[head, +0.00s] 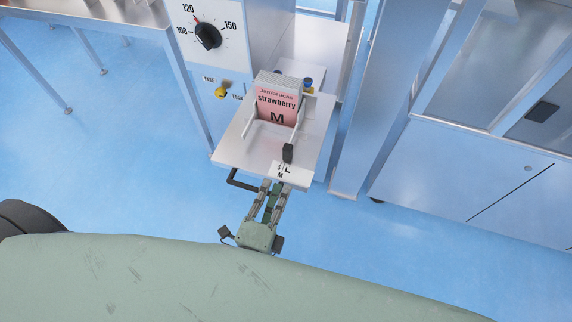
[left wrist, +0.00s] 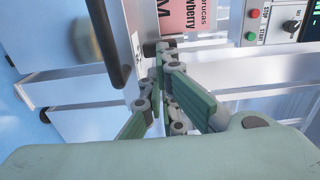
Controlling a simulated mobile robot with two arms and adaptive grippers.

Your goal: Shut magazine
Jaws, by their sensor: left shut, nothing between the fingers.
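The magazine (head: 235,148) is a pale metal tray that stands out from the machine front. It carries a stack of pink strawberry pouches (head: 276,107) marked M, between upright guides. A dark handle (head: 236,181) is at its front left corner, and a size label with S, M and L (head: 290,174) is at its front. My left gripper (head: 277,188) is shut and empty at the front edge, right of the handle; I cannot tell if it touches. In the left wrist view, the pouches (left wrist: 205,30), handle (left wrist: 108,42) and left gripper (left wrist: 165,62) show close together. My right gripper is not in view.
The machine has a temperature dial (head: 208,36) and a yellow lock knob (head: 221,93). A panel with red and green buttons (left wrist: 265,13) shows in the left wrist view. A metal table (head: 80,12) stands at left, cabinets (head: 475,185) at right. The blue floor (head: 110,150) at left is clear.

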